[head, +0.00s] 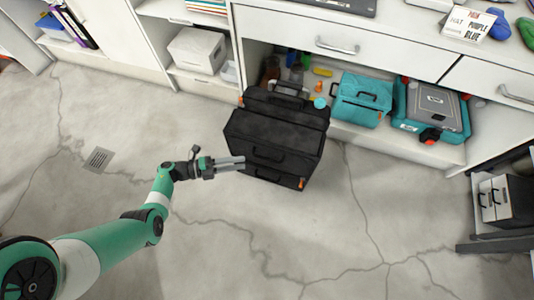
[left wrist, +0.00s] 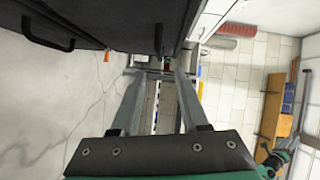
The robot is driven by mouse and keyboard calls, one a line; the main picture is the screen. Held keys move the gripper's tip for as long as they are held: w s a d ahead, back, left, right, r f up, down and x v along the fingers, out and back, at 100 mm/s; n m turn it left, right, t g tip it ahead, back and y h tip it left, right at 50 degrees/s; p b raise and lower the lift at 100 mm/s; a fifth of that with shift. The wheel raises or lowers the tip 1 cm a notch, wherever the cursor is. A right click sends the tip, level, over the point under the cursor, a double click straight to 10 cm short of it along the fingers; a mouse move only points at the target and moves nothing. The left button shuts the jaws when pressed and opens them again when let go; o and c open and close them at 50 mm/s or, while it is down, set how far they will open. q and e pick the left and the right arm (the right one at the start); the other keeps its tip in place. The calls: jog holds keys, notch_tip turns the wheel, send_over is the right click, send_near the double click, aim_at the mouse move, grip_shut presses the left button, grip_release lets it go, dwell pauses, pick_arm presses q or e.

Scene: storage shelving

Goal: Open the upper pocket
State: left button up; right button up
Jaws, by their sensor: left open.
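A black case (head: 275,133) stands on the floor in front of the shelving. Its front has an upper pocket with a dark handle (head: 266,155) and a lower section with another handle (head: 267,176). Small orange tabs show at its edges. My left gripper (head: 241,163) is at the left side of the case front, near the upper handle, with its fingers apart and nothing held. My right gripper is not in view.
A teal bag (head: 361,99) and a teal toolbox (head: 432,107) sit on the low shelf right of the case. A white drawer unit (head: 350,40) overhangs behind it. A dark rack (head: 495,240) stands at far right. The floor (head: 250,240) in front is clear.

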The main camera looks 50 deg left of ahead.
aim_at(268, 159)
pick_arm(q)
jog(key=b+x, duration=0.3)
jog(key=x, duration=0.7)
jog(key=shift+w+d+f, duration=0.15)
jog(key=shift+d, duration=0.1)
jog(key=shift+w+d, duration=0.2)
jog(key=shift+w, duration=0.1)
grip_shut()
dwell(0.6)
